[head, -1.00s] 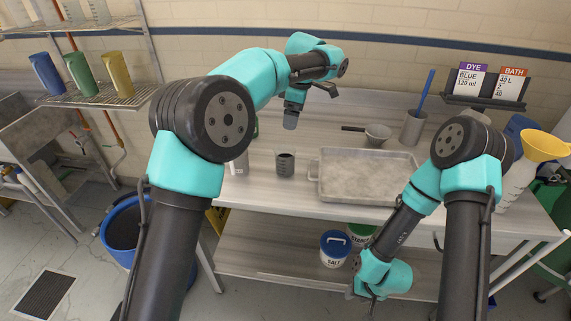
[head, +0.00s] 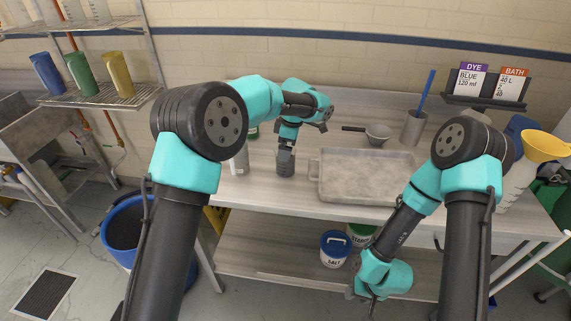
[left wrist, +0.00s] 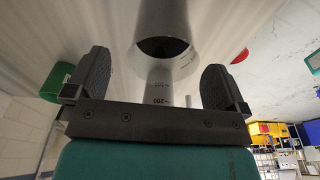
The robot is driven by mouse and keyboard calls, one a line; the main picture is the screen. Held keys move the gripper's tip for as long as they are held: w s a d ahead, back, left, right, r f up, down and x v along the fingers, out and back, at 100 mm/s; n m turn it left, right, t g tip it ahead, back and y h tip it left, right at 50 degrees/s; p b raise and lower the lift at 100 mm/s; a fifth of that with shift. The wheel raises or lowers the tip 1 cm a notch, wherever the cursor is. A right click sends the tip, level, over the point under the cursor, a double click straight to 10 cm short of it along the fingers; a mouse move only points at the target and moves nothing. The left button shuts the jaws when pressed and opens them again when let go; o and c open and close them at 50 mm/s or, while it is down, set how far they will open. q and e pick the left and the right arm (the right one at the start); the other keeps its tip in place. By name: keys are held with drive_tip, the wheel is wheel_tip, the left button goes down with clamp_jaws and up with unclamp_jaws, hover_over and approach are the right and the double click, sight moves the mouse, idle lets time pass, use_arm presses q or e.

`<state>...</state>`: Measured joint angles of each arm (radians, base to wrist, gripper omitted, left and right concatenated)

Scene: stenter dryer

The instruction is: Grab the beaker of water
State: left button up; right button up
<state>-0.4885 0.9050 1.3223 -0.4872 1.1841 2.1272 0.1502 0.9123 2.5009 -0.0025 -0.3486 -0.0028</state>
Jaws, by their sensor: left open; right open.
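A small clear beaker (head: 285,169) with a dark inside stands on the bench, left of the shallow metal tray. In the left wrist view the beaker (left wrist: 158,100) shows graduation marks and a dark round area, in line with the gap between my fingers. My left gripper (head: 286,146) is open, pointing down just above the beaker and hiding its upper part in the head view. In the left wrist view its two fingers (left wrist: 157,82) are spread wide, and I cannot tell whether they touch the glass. My right gripper (head: 370,295) is open and low, in front of the lower shelf.
The metal tray (head: 367,195) sits close to the beaker's right. A grey-white container (head: 240,160) stands close on its left. Behind are a small pan (head: 377,134) and a grey cup (head: 413,128) with a blue handle. Salt and starch tubs (head: 335,248) stand below.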

use_arm(q)
drive_tip(key=shift+a+f, duration=0.2)
drive_tip(key=shift+f, duration=1.1)
drive_tip(key=shift+a+f, duration=0.2)
drive_tip(key=shift+f, duration=1.05)
drive_tip(key=c, duration=1.1)
drive_tip(key=shift+r, duration=0.3)
drive_tip(key=shift+s+r, duration=0.1)
drive_tip(key=shift+r, duration=1.5)
drive_tip(key=shift+s+r, duration=0.2)
drive_tip(key=shift+s, duration=2.45)
drive_tip(key=shift+s+r, duration=0.25)
drive_tip(key=shift+s, duration=2.35)
drive_tip(key=shift+s+r, duration=0.2)
drive_tip(key=shift+s, duration=2.45)
